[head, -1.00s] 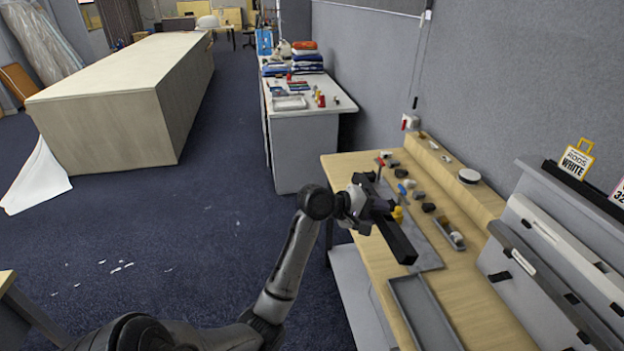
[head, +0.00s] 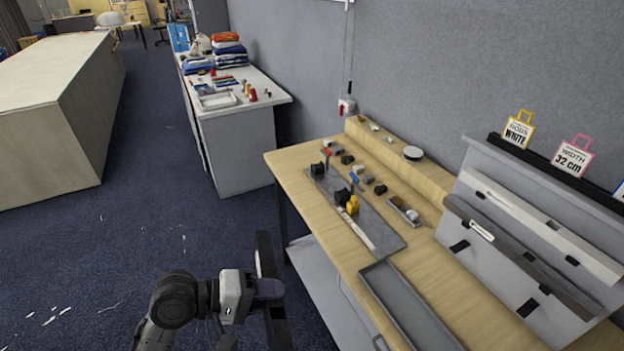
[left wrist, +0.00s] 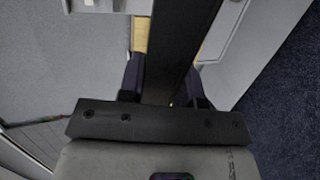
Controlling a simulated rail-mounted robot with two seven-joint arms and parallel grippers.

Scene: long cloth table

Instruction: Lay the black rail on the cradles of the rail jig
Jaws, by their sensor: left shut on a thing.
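My left gripper (head: 268,289) is shut on the black rail (head: 279,330). It holds the rail over the floor, off the near left edge of the wooden table in the head view. In the left wrist view the rail (left wrist: 168,45) runs between the two dark fingers. The rail jig is a grey plate (head: 375,226) on the table, with black cradles (head: 342,197) standing on it; the rail is apart from them. A yellow piece (head: 352,205) sits beside a cradle. My right gripper is not in view.
A shallow grey tray (head: 412,305) lies nearer on the table (head: 330,230). Small parts and a little bin (head: 404,211) stand behind the jig. A grey rack (head: 530,240) with long strips is at the right. Floor left of the table is open.

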